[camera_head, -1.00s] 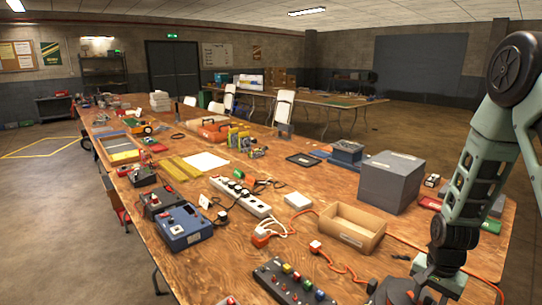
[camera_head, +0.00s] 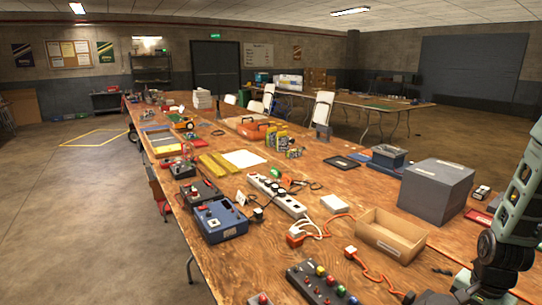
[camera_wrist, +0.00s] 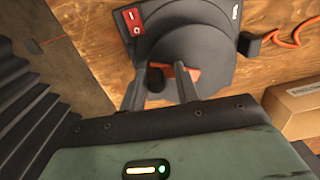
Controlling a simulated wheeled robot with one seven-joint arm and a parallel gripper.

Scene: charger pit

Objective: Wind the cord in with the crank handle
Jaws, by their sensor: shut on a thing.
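The cord reel (camera_wrist: 212,45) shows in the wrist view as a dark grey, rounded housing on the wooden table, with a red label at its upper left. Its crank handle has a black knob (camera_wrist: 156,77), which sits between the fingers of my gripper (camera_wrist: 160,84). My gripper is shut on this handle; the fingers hide part of it. A bit of orange shows behind the right finger. An orange cord (camera_wrist: 288,35) lies at the right of the reel. In the head view the orange cord (camera_head: 376,280) runs over the table; the reel is mostly out of frame.
An open cardboard box (camera_head: 391,235) stands close by, and it also shows in the wrist view (camera_wrist: 297,104). A grey box (camera_head: 436,190) is behind it. A button panel (camera_head: 320,283), a power strip (camera_head: 276,195) and a blue device (camera_head: 215,220) crowd the table to the left.

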